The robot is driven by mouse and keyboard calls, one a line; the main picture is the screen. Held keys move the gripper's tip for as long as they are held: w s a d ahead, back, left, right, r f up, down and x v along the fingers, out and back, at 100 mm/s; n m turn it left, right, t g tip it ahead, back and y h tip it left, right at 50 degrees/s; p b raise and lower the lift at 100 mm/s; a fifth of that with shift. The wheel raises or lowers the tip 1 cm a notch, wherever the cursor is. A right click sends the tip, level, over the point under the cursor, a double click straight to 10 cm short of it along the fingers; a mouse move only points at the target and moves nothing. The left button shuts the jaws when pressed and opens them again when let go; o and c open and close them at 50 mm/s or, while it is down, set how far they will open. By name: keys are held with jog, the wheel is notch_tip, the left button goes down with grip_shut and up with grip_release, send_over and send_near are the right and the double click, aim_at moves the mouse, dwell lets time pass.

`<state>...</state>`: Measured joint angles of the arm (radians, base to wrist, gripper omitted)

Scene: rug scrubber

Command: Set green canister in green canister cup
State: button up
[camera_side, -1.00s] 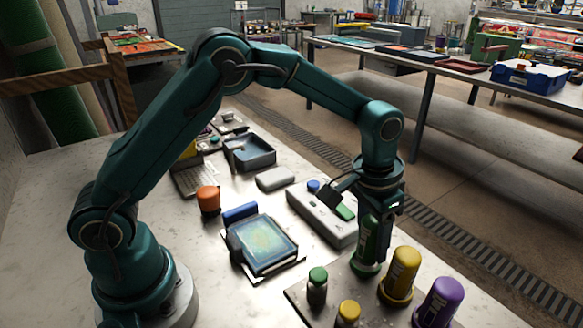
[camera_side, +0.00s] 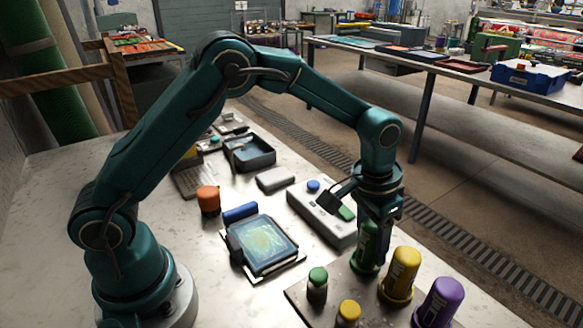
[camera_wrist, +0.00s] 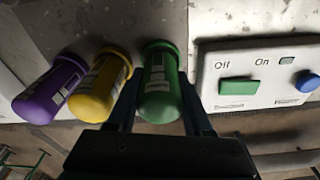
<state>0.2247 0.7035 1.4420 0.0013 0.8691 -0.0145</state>
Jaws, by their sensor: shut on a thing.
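The green canister (camera_side: 364,255) stands roughly upright at the far end of a row with the yellow and purple canisters, at the edge of a dark plate. My gripper (camera_side: 373,232) points down and is shut on it. In the wrist view the green canister (camera_wrist: 160,95) lies between my two fingers (camera_wrist: 160,108), one on each side. A flared green rim shows at its foot. I cannot tell whether that rim is the green canister cup or part of the canister, or whether the canister is fully seated.
The yellow canister (camera_side: 402,272) is close beside the green one, with the purple canister (camera_side: 440,300) beyond. Small green-lidded (camera_side: 317,285) and yellow-lidded (camera_side: 347,315) bottles stand in front. A switch box (camera_side: 322,222) is close behind my gripper. A framed screen (camera_side: 264,245) lies left.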

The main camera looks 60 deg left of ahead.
aim_at(373, 225)
jog(key=shift+f, duration=0.15)
jog(key=o, duration=1.3)
jog(key=shift+o, duration=0.2)
jog(key=shift+s+r, duration=0.15)
jog(key=shift+r, duration=1.15)
jog(key=shift+s+r, duration=0.15)
jog(key=shift+r, duration=1.1)
jog(key=shift+r, duration=2)
